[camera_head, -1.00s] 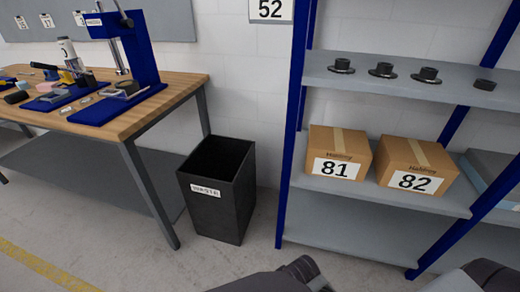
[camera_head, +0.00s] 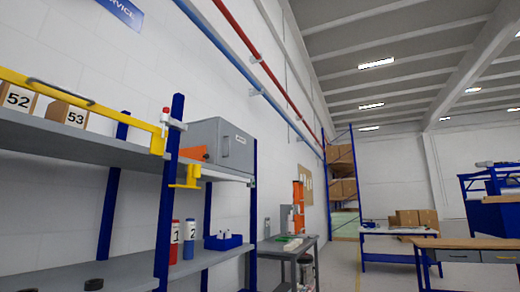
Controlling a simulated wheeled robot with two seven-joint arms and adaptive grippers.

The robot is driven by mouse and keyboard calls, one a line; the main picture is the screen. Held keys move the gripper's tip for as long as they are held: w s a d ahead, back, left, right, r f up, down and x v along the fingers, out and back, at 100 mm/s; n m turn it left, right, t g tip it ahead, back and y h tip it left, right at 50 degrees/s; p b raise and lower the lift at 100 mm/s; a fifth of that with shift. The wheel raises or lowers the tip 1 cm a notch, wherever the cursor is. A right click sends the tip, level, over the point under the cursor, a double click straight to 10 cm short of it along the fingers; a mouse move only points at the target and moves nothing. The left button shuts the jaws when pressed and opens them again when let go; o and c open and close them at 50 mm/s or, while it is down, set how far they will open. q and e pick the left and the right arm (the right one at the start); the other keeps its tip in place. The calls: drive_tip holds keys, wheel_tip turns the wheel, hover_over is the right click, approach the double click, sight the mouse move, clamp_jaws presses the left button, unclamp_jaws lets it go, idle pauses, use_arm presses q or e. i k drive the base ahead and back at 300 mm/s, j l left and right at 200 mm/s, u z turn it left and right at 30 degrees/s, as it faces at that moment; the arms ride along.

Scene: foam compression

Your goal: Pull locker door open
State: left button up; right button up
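A grey box-shaped cabinet (camera_head: 208,134) stands on the upper level of the blue-post rack, left of centre in the head view. It may be the locker; I cannot tell for sure. Its right-hand face (camera_head: 236,150) carries a small label and a small dark mark, and looks closed. Neither of my grippers shows in this view.
A yellow bar (camera_head: 85,104) runs along the shelf front before boxes 52 (camera_head: 18,99) and 53 (camera_head: 68,112). Red bottle 1 (camera_head: 174,243) and blue bottle 2 (camera_head: 189,240) stand below. A grey table (camera_head: 286,250) and a wooden-topped workbench (camera_head: 468,243) are further right.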

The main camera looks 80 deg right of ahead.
sight(235, 151)
drive_tip(key=z, duration=2.55)
